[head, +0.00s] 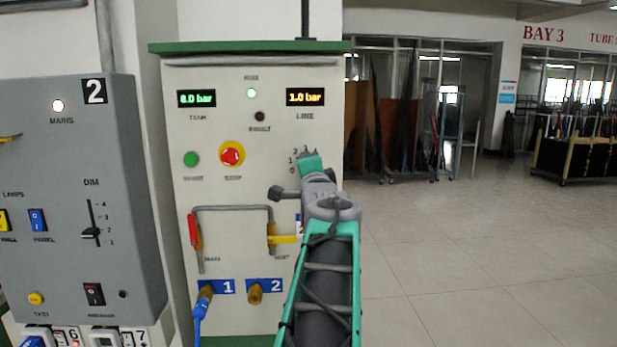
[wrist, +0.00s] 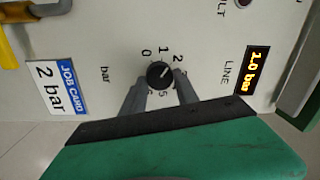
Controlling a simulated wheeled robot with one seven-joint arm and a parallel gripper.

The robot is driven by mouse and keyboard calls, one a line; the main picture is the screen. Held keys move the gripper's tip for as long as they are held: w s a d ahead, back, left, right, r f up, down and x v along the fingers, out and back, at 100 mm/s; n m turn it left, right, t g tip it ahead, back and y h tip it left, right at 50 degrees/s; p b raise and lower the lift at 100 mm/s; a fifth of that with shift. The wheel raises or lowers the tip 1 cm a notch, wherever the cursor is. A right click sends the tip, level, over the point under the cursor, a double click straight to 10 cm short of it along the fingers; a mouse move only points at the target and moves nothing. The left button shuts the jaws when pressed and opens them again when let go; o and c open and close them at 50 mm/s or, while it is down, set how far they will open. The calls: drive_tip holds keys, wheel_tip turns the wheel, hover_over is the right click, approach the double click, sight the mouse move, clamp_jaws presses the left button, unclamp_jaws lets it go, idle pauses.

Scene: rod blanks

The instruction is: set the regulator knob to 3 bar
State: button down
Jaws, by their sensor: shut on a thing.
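The regulator knob (wrist: 160,74) is a small black dial on the panel, with a scale marked 0, 1, 2 and higher around it. Its pale pointer mark seems to aim up-right in the wrist view, toward the 1 to 2 side; it is too small to read exactly. My gripper (wrist: 161,84) is shut on the knob, one finger on each side, hiding part of the scale. In the head view my gripper (head: 311,163) covers the knob. The line display (head: 305,97) reads 1.0 bar, also in the wrist view (wrist: 255,70).
A job card (wrist: 54,88) beside the knob reads 2 bar. A red stop button (head: 232,156), a green button (head: 191,159), a grey pipe with a red-handled lever (head: 193,230) and a yellow handle (head: 285,239) share the panel. Open floor (head: 440,260) lies right.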

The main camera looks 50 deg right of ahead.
drive_tip(key=m+b, duration=0.2)
drive_tip(key=m, duration=0.4)
drive_tip(key=m+b, duration=0.3)
drive_tip(key=m, duration=0.3)
drive_tip(key=shift+w+a+f+g+h, duration=0.1)
drive_tip(key=shift+f+g+h, duration=0.1)
drive_tip(key=shift+g+h, duration=0.2)
drive_tip(key=shift+m, duration=0.3)
drive_tip(key=c, duration=0.9)
unclamp_jaws()
drive_tip(key=b+v, duration=0.2)
drive_tip(key=v, duration=0.5)
drive_tip(key=shift+s+a, duration=0.3)
